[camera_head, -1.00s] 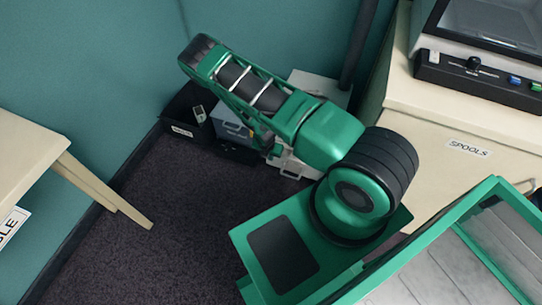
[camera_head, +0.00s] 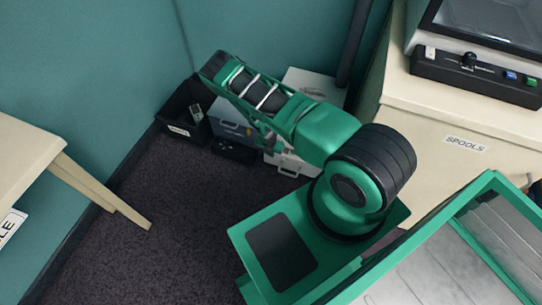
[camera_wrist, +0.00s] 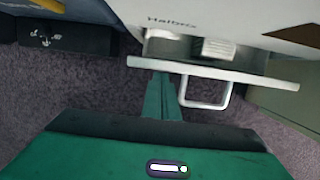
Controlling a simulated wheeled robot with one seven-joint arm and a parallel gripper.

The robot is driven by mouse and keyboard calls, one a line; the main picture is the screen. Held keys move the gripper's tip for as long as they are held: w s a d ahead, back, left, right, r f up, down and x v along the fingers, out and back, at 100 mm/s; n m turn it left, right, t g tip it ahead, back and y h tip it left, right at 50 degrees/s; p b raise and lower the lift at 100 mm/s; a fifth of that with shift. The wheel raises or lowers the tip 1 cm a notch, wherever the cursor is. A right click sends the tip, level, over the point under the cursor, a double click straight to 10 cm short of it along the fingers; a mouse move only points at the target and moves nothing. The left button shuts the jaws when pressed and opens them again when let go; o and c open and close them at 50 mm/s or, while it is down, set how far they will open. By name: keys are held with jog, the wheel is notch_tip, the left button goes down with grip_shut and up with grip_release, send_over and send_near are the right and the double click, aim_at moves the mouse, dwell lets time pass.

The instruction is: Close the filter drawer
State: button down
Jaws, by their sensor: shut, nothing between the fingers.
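The filter drawer (camera_wrist: 215,70) is a white drawer with a flat front panel and a loop handle (camera_wrist: 205,104). It is partly pulled out of a white unit (camera_wrist: 220,18) marked "Halbrix", leaving a gap behind the panel. In the head view the drawer front (camera_head: 289,164) shows low in the corner beneath my arm. My gripper (camera_wrist: 162,88) is shut and empty. Its green fingertips reach the panel's lower edge, just left of the handle; I cannot tell whether they touch. In the head view my gripper (camera_head: 268,143) is partly hidden by my arm.
A black bin (camera_head: 183,113) and a blue-grey box (camera_head: 231,117) stand left of the white unit. A dark item (camera_head: 235,150) lies before the box. A cream cabinet labelled "SPOOLS" (camera_head: 440,105) stands right. Dark carpet (camera_head: 180,220) is clear, with a wooden table (camera_head: 30,150) left.

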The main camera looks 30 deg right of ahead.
jog(key=shift+w+d, duration=0.8)
jog(key=shift+d, duration=0.2)
jog(key=s+a+r, duration=0.4)
jog(key=a+r, duration=0.1)
jog(key=r, duration=0.4)
jog(key=shift+r, duration=0.3)
jog(key=shift+w, duration=0.1)
